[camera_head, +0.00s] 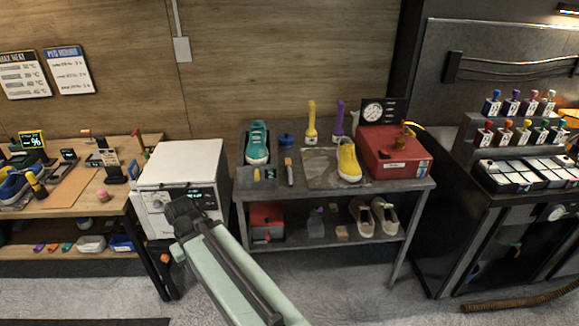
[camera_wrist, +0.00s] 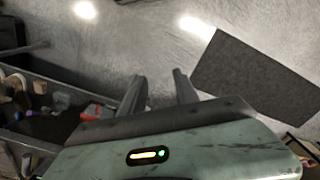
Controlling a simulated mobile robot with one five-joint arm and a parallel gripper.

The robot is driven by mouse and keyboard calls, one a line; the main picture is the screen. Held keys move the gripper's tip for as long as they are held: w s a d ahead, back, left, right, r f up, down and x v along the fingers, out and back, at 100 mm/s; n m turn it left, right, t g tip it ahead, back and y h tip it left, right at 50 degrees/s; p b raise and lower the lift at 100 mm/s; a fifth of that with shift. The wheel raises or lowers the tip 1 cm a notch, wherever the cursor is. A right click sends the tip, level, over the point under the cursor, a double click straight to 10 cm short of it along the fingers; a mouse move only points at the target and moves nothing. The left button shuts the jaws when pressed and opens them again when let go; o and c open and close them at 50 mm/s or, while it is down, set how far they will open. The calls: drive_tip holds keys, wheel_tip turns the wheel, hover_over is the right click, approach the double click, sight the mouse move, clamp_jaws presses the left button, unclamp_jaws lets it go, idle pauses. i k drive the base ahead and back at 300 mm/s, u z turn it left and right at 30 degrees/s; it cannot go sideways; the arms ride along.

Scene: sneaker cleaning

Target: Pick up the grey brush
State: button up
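I cannot clearly make out a grey brush. A small dark upright tool with an orange tip (camera_head: 289,172) stands on the middle table between the teal sneaker (camera_head: 257,145) and the yellow sneaker (camera_head: 348,160); whether it is a brush is too small to tell. A yellow brush-like tool (camera_head: 311,122) and a purple one (camera_head: 338,119) stand at the back of that table. My gripper (camera_head: 182,212) is in front of the white machine, left of the table. In the wrist view its two fingers (camera_wrist: 159,76) are apart with only floor between them.
The middle table (camera_head: 238,190) also holds a red box (camera_head: 392,155); its lower shelf carries beige shoes (camera_head: 374,217). The white machine (camera_head: 180,172) stands beside it. A cluttered wooden table (camera_head: 110,195) is at left, a dark counter (camera_head: 500,205) at right. A dark mat (camera_wrist: 255,78) lies on open floor.

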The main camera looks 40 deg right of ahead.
sight(288, 164)
drive_tip(key=u, duration=0.05)
drive_tip(key=i, duration=1.3)
